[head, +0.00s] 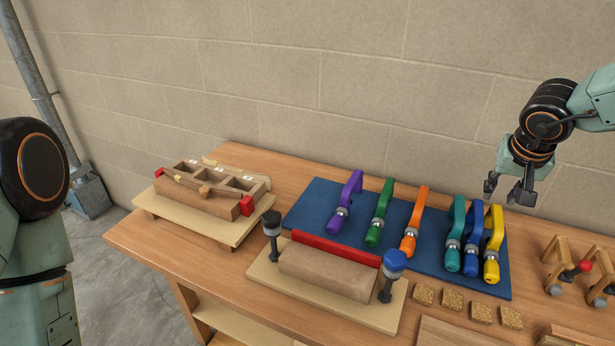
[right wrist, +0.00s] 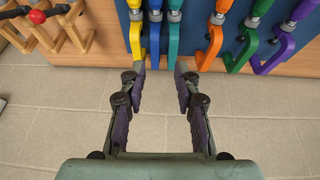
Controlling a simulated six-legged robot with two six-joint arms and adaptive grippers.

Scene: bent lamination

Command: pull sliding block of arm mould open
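Two moulds stand on the bench, and I cannot tell for sure which is the arm mould. The front mould (head: 325,272) has a brown block, a red strip along its back, and a post at each end, one with a black knob (head: 271,222) and one with a blue knob (head: 394,260). The left mould (head: 212,187) is a wooden frame with compartments and red end pieces (head: 246,205). My right gripper (head: 507,192) is open and empty, above the back edge of the blue mat, far right of both moulds; its spread fingers show in the right wrist view (right wrist: 160,72). My left gripper is out of view.
Several coloured clamps (head: 415,220) lie on a blue mat (head: 308,210) behind the front mould. Several small cork-like blocks (head: 452,300) lie in front of the mat. Wooden stands with a red knob (head: 585,266) are at the right. The wall (head: 300,70) rises behind the bench.

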